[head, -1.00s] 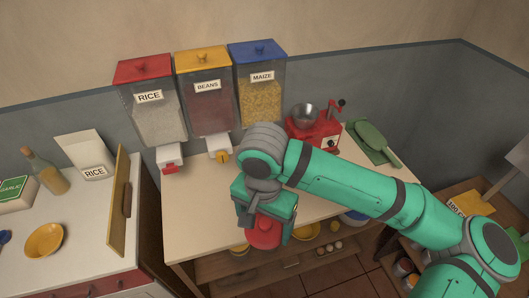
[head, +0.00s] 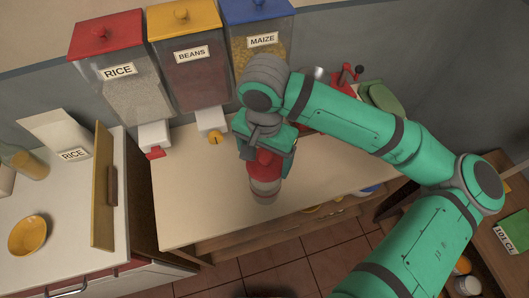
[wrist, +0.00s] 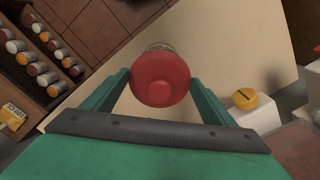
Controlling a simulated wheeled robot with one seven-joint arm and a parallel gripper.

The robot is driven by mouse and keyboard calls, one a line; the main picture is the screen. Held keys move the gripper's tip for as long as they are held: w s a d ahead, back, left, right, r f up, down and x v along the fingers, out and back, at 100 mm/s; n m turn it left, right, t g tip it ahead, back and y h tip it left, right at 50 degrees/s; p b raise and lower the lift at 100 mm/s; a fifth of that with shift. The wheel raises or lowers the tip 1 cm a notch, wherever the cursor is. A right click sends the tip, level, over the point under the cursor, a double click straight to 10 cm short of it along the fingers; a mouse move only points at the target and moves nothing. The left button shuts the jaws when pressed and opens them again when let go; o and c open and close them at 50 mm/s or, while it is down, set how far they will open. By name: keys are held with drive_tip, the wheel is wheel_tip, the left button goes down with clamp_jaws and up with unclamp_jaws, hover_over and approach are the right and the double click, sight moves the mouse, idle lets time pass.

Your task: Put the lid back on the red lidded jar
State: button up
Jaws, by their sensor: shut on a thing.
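My gripper (head: 265,150) is shut on the red lid (head: 263,164), over the front part of the wooden counter. In the wrist view the round lid (wrist: 160,78) lies between my two fingers, which press on its sides. A pale, glassy jar body (head: 264,188) shows straight below the lid in the head view. In the wrist view only a curved edge of the jar (wrist: 160,47) shows past the lid. The lid and jar look lined up and close together. I cannot tell whether the lid is seated, as my gripper hides part of it.
The counter top (head: 200,205) is clear left of the jar. Rice (head: 122,80), beans (head: 190,65) and maize (head: 260,40) dispensers hang behind. A red grinder (head: 342,88) stands at the back right. An upright board (head: 104,190) and yellow bowl (head: 28,235) are at left.

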drive_tip(key=shift+f, duration=2.45)
drive_tip(key=shift+s+f, duration=0.1)
drive_tip(key=shift+f, duration=0.1)
idle(0.5)
drive_tip(key=o, duration=1.1)
drive_tip(key=shift+r, duration=0.15)
drive_tip(key=shift+r, duration=3.35)
